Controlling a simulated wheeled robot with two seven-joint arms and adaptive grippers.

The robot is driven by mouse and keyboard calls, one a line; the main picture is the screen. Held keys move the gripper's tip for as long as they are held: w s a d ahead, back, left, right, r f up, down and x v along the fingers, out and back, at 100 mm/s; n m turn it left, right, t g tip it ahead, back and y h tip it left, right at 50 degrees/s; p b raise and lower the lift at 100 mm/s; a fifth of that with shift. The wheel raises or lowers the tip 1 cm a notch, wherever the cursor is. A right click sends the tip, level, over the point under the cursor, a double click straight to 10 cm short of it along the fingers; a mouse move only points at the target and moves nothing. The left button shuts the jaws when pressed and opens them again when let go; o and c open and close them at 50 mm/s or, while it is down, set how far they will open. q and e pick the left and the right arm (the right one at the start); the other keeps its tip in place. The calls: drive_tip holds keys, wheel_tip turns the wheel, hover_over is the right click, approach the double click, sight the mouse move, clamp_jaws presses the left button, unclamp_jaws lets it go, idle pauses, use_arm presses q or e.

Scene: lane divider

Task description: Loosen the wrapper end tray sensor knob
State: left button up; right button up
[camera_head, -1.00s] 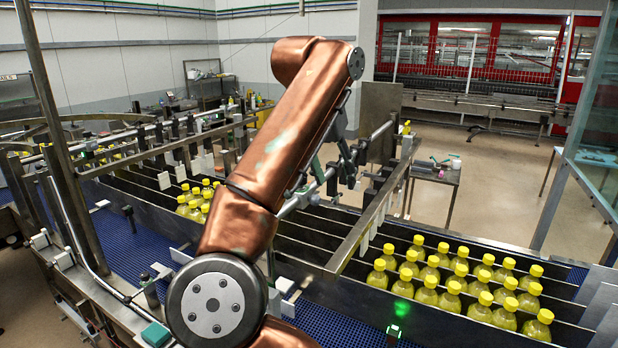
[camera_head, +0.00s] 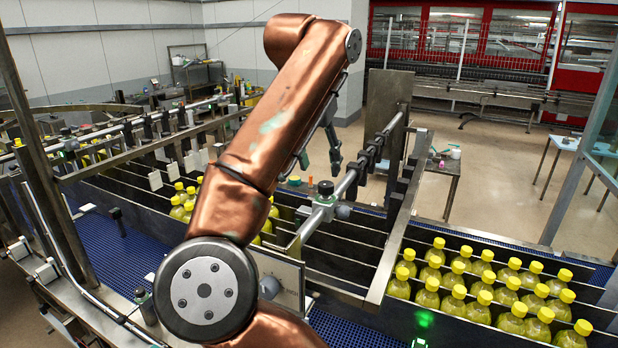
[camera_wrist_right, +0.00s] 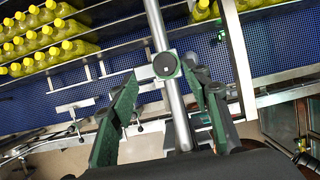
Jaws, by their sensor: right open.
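A round black knob (camera_wrist_right: 166,65) sits on a pale clamp block at a steel rod (camera_wrist_right: 160,30) in the right wrist view. It lies beyond and between the two green fingers of my right gripper (camera_wrist_right: 165,100), which are spread apart and empty. In the head view, the knob (camera_head: 325,188) stands on top of a steel clamp beside the lanes. My right gripper (camera_head: 320,158) hangs just above it, partly behind my copper arm, and a gap seems to remain. My left gripper is out of view.
Steel lane dividers (camera_head: 340,258) run beside the clamp. Yellow-capped bottles (camera_head: 490,290) fill the lanes at right, and more (camera_head: 182,205) stand at left. A blue belt (camera_head: 105,245) runs in front. A small side table (camera_head: 440,182) stands behind.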

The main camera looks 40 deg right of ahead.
sight(326, 183)
drive_tip(key=shift+w+d+f, duration=0.15)
drive_tip(key=shift+w+f, duration=0.05)
drive_tip(key=shift+f, duration=0.1)
drive_tip(key=f, duration=0.1)
drive_tip(key=s+d+f, duration=0.1)
drive_tip(key=shift+s+f, duration=0.2)
drive_tip(key=shift+f, duration=0.2)
drive_tip(key=shift+w+d+f, duration=0.2)
drive_tip(key=shift+w+f, duration=0.15)
drive_tip(key=shift+f, duration=0.25)
drive_tip(key=shift+w+d+f, duration=0.2)
drive_tip(key=shift+w+f, duration=0.15)
drive_tip(key=shift+f, duration=0.2)
drive_tip(key=shift+w+d+f, duration=0.2)
drive_tip(key=shift+w+f, duration=0.15)
drive_tip(key=shift+f, duration=0.2)
drive_tip(key=shift+s, duration=0.45)
drive_tip(key=shift+w, duration=0.3)
drive_tip(key=shift+c, duration=1.4)
drive_tip(key=shift+s+d, duration=0.1)
drive_tip(key=shift+s, duration=0.1)
drive_tip(key=c, duration=0.9)
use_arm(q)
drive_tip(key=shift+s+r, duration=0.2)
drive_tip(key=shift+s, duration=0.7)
